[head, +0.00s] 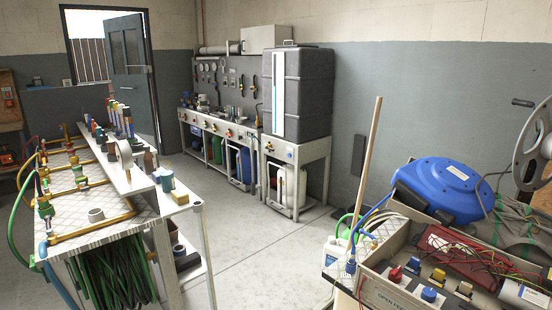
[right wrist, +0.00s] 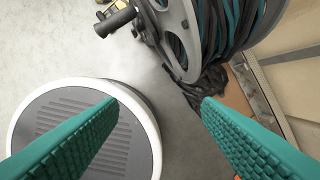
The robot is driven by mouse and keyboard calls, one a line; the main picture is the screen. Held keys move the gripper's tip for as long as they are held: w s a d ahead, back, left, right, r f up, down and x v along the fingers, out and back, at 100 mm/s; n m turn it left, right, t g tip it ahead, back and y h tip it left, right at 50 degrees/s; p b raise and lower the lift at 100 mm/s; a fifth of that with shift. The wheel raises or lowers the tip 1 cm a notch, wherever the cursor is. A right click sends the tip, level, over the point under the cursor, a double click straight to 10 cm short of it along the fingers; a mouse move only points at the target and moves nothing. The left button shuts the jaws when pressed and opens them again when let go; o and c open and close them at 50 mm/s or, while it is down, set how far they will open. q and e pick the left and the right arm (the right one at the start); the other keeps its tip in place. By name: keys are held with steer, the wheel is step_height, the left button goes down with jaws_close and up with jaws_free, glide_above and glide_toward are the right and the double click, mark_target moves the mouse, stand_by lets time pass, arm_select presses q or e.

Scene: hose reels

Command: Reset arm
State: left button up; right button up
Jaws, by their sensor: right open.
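My right gripper (right wrist: 160,103) shows in the right wrist view. Its two teal, ribbed fingers are wide apart with nothing between them, and it points down over the grey floor. A grey hose reel (right wrist: 178,35) with teal and dark hose stands at the top of that view, beyond the fingertips and apart from them. Its black crank handle (right wrist: 116,22) sticks out to the left. Neither gripper shows in the head view, and my left gripper is not seen at all.
In the head view a bench with brass pipes (head: 95,235) stands left and a blue hose reel (head: 440,188) lies among clutter at right. A workbench with a dark tank (head: 305,92) is at the back. The floor (head: 255,232) between is clear.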

steer(key=s+d+f+g, duration=0.1)
steer(key=s+d+f, duration=0.2)
steer(key=s+f, duration=1.3)
steer(key=shift+s+f, duration=0.15)
steer(key=shift+s, duration=0.3)
